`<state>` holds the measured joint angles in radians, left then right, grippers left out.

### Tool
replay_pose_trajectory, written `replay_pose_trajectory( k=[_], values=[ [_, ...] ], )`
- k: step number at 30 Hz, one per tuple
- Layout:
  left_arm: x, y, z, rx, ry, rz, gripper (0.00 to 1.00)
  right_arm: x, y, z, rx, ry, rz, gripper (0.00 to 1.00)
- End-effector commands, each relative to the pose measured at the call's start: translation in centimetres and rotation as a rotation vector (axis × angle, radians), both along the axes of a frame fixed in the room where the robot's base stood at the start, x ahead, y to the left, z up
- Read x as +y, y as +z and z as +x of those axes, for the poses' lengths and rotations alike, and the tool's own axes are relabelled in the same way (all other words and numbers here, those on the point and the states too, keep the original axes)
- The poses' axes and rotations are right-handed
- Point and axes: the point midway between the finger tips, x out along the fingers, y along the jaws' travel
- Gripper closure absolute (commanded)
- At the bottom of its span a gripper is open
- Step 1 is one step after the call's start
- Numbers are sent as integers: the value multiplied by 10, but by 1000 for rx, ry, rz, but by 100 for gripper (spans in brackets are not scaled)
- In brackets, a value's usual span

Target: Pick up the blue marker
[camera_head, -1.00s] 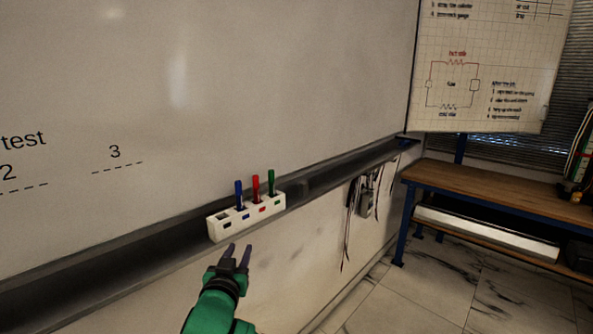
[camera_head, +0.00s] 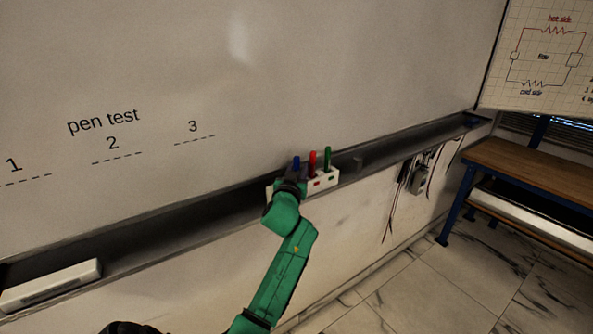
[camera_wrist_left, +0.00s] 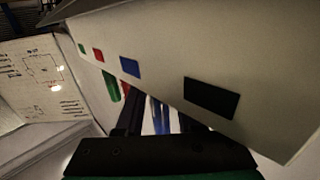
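The blue marker (camera_head: 296,162) stands upright in the white marker holder (camera_head: 328,182) on the whiteboard tray, left of the red marker (camera_head: 312,163) and the green marker (camera_head: 327,160). My left gripper (camera_head: 291,176) is at the blue marker and hides its lower part and the holder's left end in the head view. In the left wrist view, the blue marker (camera_wrist_left: 160,117) shows between the two dark fingers, with light gaps beside it, so the gripper looks open around it. The holder (camera_wrist_left: 150,45) fills much of that view. My right gripper is not in view.
The dark tray ledge (camera_head: 190,222) runs along the whiteboard (camera_head: 330,70). A white eraser-like block (camera_head: 50,287) lies on its left end. Cables and tools (camera_head: 418,178) hang below the ledge to the right. A wooden bench (camera_head: 530,165) stands farther right.

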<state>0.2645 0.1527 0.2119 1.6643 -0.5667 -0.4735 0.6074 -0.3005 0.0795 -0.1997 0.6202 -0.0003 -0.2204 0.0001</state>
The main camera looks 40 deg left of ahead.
Motion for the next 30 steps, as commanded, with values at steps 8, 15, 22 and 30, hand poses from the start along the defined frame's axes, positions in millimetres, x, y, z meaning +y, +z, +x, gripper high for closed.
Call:
replay_pose_trajectory(
  k=[8, 15, 22, 30],
  values=[
    [1, -1, 2, 0, -1, 0, 82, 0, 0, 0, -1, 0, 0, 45],
    [1, -1, 2, 0, -1, 0, 100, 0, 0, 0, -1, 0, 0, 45],
    [1, 6, 3, 0, -1, 1, 100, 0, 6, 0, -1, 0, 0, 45],
    [6, 40, 9, -1, -3, 0, 100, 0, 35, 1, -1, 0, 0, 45]
  ],
)
